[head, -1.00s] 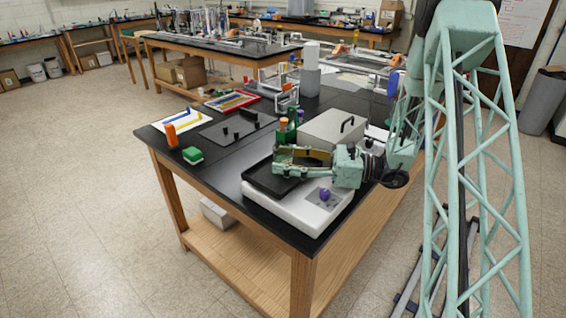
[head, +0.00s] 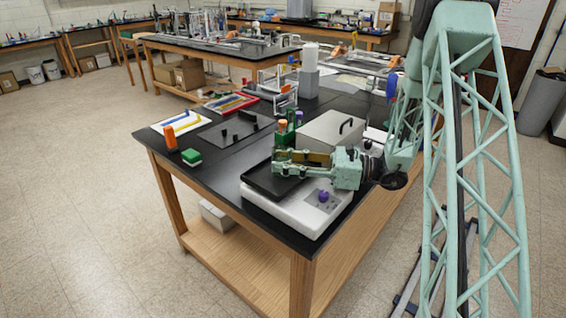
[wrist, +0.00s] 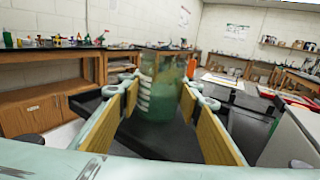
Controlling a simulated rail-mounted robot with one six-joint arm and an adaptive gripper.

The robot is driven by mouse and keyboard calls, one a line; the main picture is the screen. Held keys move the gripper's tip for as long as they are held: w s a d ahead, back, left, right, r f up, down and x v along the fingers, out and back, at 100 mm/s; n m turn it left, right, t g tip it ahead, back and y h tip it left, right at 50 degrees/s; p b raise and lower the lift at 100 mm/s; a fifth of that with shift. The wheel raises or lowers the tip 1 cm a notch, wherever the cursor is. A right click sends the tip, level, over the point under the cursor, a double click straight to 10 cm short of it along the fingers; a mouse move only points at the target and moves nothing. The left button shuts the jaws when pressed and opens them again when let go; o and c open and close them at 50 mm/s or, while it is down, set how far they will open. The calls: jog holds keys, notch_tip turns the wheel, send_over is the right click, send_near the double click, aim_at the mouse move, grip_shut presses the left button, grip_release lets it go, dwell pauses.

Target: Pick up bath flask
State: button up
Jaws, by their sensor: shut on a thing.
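The bath flask appears to be the clear greenish vessel with pale markings (wrist: 158,88) in the wrist view. It stands upright between the yellow-padded fingers of my gripper (wrist: 160,108), which is shut on it. In the head view my gripper (head: 276,162) lies low and level over the black tray top (head: 262,184) of a white bench device (head: 290,212). I cannot make out the flask clearly there, as the fingers cover that spot.
Green bottles with coloured caps (head: 282,134) and a pale box with a black handle (head: 332,130) stand close behind my gripper. A purple knob (head: 323,196) is on the device's front. An orange bottle (head: 170,137) and green block (head: 192,156) stand to the left.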

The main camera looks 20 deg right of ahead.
jog(key=shift+r, duration=0.35)
notch_tip(320, 180, up, 9)
jog(key=p, duration=0.2)
dwell(1.0)
jog(key=shift+r, duration=0.1)
dwell(0.6)
jog(key=shift+w, duration=0.1)
